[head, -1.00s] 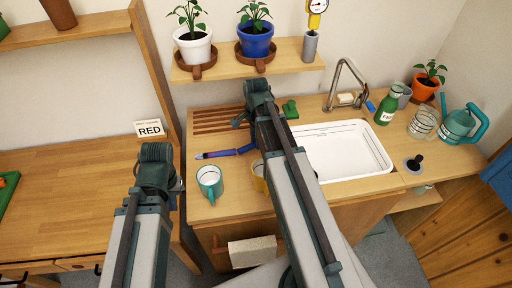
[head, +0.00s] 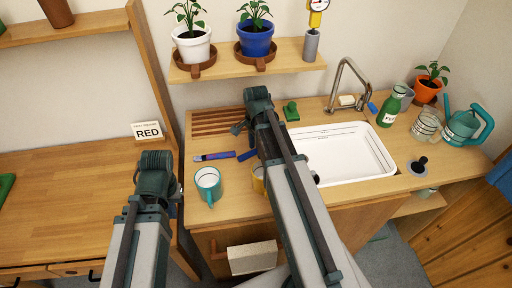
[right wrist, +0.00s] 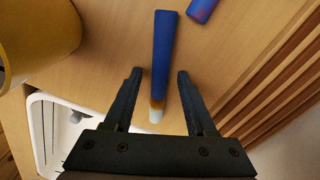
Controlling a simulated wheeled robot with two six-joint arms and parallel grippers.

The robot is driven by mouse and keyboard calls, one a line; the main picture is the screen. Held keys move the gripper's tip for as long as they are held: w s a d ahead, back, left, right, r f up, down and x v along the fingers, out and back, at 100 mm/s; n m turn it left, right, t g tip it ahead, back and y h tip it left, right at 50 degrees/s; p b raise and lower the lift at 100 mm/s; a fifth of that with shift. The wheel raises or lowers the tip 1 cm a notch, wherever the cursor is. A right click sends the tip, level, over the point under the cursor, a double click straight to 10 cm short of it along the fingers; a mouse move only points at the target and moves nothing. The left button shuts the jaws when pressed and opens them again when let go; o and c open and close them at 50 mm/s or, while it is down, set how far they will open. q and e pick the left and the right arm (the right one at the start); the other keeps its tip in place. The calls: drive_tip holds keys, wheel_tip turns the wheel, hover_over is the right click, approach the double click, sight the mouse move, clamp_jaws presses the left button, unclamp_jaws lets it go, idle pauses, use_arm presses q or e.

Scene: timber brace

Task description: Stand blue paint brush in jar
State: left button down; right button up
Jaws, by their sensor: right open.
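The blue paint brush (right wrist: 164,50) lies on the wooden counter, with a pale tip and an orange-brown band towards my right gripper. In the right wrist view my right gripper (right wrist: 159,74) is open, its fingers on either side of the brush; contact cannot be told. In the head view part of a blue handle (head: 246,155) shows beside my right gripper (head: 238,128); my arm hides the rest. A clear glass jar (head: 428,123) stands at the counter's right. My left gripper (head: 176,196) is above the left bench's edge; its jaws are not clear.
A second blue-and-red handled item (head: 213,156) lies left of the brush. A teal mug (head: 208,183) and a yellow mug (right wrist: 35,40) stand near the front. A white sink (head: 347,152), green bottle (head: 391,106) and teal watering can (head: 463,127) are to the right.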

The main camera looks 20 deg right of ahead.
wheel_tip(320, 180, up, 12)
drive_tip(key=p, duration=1.2)
drive_tip(key=s+a+n, duration=0.4)
drive_tip(key=a+n, duration=0.2)
drive_tip(key=a, duration=0.1)
drive_tip(key=s+a+n, duration=0.4)
drive_tip(key=a+n, duration=0.3)
drive_tip(key=s+a+n+h, duration=0.1)
drive_tip(key=s+a+n, duration=0.4)
drive_tip(key=a+n, duration=0.1)
drive_tip(key=shift+a+r+n, duration=0.2)
drive_tip(key=shift+a+n, duration=0.2)
drive_tip(key=shift+n, duration=0.2)
drive_tip(key=shift+w, duration=0.1)
drive_tip(key=shift+o, duration=0.5)
drive_tip(key=shift+a, duration=0.1)
